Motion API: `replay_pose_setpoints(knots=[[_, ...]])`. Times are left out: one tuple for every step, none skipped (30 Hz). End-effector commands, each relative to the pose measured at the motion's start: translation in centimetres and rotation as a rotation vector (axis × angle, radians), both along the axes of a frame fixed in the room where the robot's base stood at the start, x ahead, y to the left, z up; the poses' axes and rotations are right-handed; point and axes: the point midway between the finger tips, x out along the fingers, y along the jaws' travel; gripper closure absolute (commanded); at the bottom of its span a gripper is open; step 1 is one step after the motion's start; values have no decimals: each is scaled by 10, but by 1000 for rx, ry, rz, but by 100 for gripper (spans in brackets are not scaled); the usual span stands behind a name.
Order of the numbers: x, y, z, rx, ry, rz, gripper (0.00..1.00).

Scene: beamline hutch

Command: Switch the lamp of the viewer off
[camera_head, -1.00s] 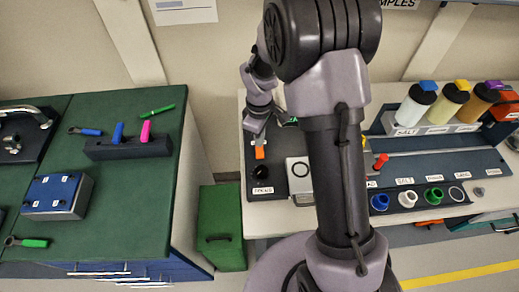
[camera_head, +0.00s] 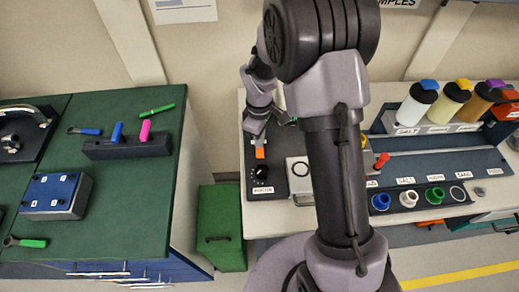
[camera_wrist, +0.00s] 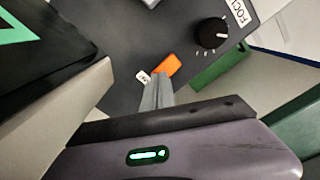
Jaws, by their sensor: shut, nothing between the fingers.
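The viewer is a dark grey unit (camera_head: 280,178) on the pale bench, with a black focus knob (camera_head: 262,173) near its front. Its orange switch (camera_head: 260,154) lies just behind the knob. In the wrist view, the orange switch (camera_wrist: 167,66) sits beside a small white label (camera_wrist: 144,78), which is partly hidden. My gripper (camera_wrist: 158,78) is shut and empty, its tips right at the near edge of the switch; I cannot tell whether they touch. The black knob (camera_wrist: 210,33) is to the right of the tips. In the head view my gripper (camera_head: 257,138) is just behind the switch.
A black panel with a green mark (camera_wrist: 25,25) stands close on the left in the wrist view. A white block with a ring (camera_head: 299,168) is right of the knob. Bottles (camera_head: 417,103) and coloured caps (camera_head: 381,201) are farther right. A green-topped bench (camera_head: 115,195) stands left.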

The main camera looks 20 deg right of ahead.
Motion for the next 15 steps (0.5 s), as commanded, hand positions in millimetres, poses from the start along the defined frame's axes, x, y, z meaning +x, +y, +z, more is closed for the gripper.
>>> replay_pose_setpoints(knots=[[0, 0, -1, 0, 0, 0, 100], [0, 0, -2, 0, 0, 0, 100], [0, 0, -2, 0, 0, 0, 100], [0, 0, -3, 0, 0, 0, 100], [0, 0, -3, 0, 0, 0, 100], [0, 0, -4, 0, 0, 0, 100], [0, 0, -4, 0, 0, 0, 100], [0, 0, -5, 0, 0, 0, 100], [0, 0, -5, 0, 0, 0, 100], [0, 0, -6, 0, 0, 0, 100], [0, 0, -6, 0, 0, 0, 100], [0, 0, -7, 0, 0, 0, 100], [0, 0, -7, 0, 0, 0, 100], [0, 0, -8, 0, 0, 0, 100], [0, 0, -8, 0, 0, 0, 100]])
